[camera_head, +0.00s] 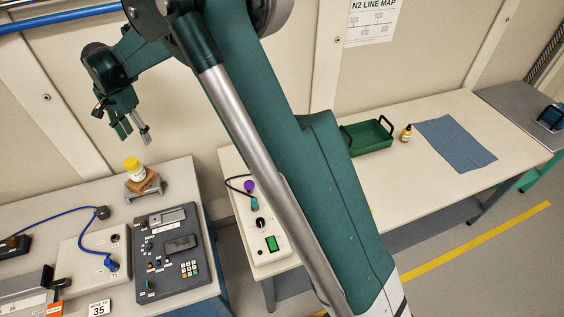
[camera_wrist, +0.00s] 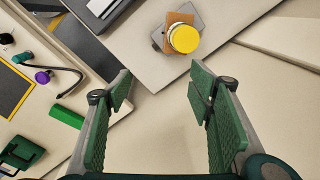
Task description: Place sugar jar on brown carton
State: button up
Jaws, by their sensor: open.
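The sugar jar (camera_head: 133,168), pale with a yellow lid, stands upright on the brown carton (camera_head: 150,182), which rests on a small grey stand (camera_head: 144,192) at the back of the left table. In the wrist view the jar's yellow lid (camera_wrist: 185,38) hides much of the carton (camera_wrist: 172,20) beneath it, with the grey stand (camera_wrist: 204,16) around it. My gripper (camera_head: 134,134) is open and empty, above the jar and apart from it. In the wrist view my open fingers (camera_wrist: 160,88) have the jar beyond their tips, with only bare surface between them.
A control box (camera_head: 168,252) and a pale box with a blue cable (camera_head: 88,262) stand in front of the jar. The right table holds a green tray (camera_head: 367,138), a small yellow bottle (camera_head: 406,134) and a blue cloth (camera_head: 455,143). The wall is close behind the jar.

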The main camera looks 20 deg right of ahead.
jog(key=s+d+r+n+t, duration=0.1)
jog(key=s+d+r, duration=0.4)
jog(key=d, duration=0.4)
jog(key=s+d+r+n+t, duration=0.1)
jog(key=s+d+r, duration=0.45)
jog(key=d, duration=0.35)
jog(key=s+d+r+n+t, duration=0.1)
jog(key=s+d+r+n, duration=0.1)
jog(key=s+d+r, duration=0.5)
jog(key=s+d+f+n+t, duration=0.1)
jog(key=s+d+f+n, duration=0.1)
jog(key=s+d, duration=0.7)
jog(key=s+d+f+n+t, duration=0.2)
jog(key=s+d+f, duration=0.2)
jog(key=s+d, duration=0.6)
jog(key=s, duration=0.5)
jog(key=shift+d, duration=0.15)
